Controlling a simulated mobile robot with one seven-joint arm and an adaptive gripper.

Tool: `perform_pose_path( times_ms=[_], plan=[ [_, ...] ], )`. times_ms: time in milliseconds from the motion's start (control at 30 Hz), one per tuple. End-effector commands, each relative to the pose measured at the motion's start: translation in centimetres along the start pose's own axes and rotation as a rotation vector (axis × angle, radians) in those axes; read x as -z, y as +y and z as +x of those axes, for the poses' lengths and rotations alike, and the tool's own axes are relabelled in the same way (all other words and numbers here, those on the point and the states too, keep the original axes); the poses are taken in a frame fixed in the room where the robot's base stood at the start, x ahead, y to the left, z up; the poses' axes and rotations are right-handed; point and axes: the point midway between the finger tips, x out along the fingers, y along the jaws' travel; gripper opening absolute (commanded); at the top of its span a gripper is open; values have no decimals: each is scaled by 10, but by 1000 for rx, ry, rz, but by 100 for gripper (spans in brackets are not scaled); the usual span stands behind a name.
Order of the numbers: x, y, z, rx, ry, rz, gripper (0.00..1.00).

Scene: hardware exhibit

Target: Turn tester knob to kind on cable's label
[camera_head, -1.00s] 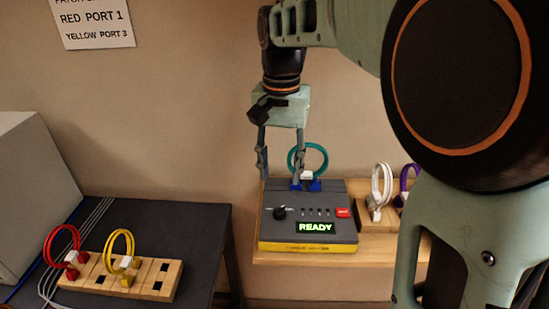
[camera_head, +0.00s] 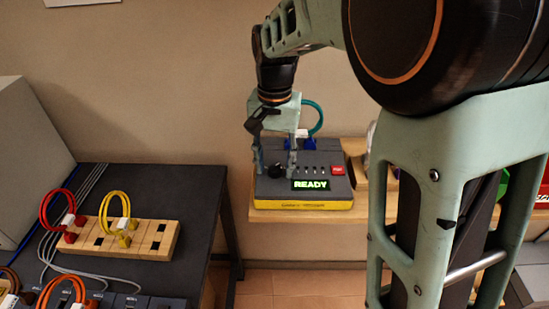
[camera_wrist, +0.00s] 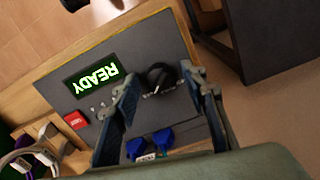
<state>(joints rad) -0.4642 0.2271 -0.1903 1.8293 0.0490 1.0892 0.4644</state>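The cable tester (camera_head: 320,187) is a dark grey box with a yellow front edge on a wooden shelf, its screen (camera_head: 311,185) lit green with "READY". Its black knob (camera_head: 275,171) is on the left of the top face. A teal cable (camera_head: 314,118) with blue plugs and a white label (camera_head: 301,133) is plugged in at the back; the label text is too small to read. My gripper (camera_head: 274,174) is open, pointing down over the knob. In the wrist view, the knob (camera_wrist: 160,77) lies between the spread fingers, and the blue plugs (camera_wrist: 150,143) show below it.
A red button (camera_head: 337,170) and small indicators sit right of the knob. A dark table (camera_head: 150,180) at left holds a wooden block (camera_head: 160,240) with red and yellow cables. More cables stand right of the tester, partly behind my arm.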

Motion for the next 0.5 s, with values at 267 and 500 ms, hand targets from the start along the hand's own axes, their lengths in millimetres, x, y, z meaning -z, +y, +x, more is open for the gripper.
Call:
perform_pose_path(
  times_ms=[267, 500],
  plan=[
    [0, 0, 0, 0, 0, 0, 18],
    [0, 0, 0, 0, 0, 0, 0]
  ],
)
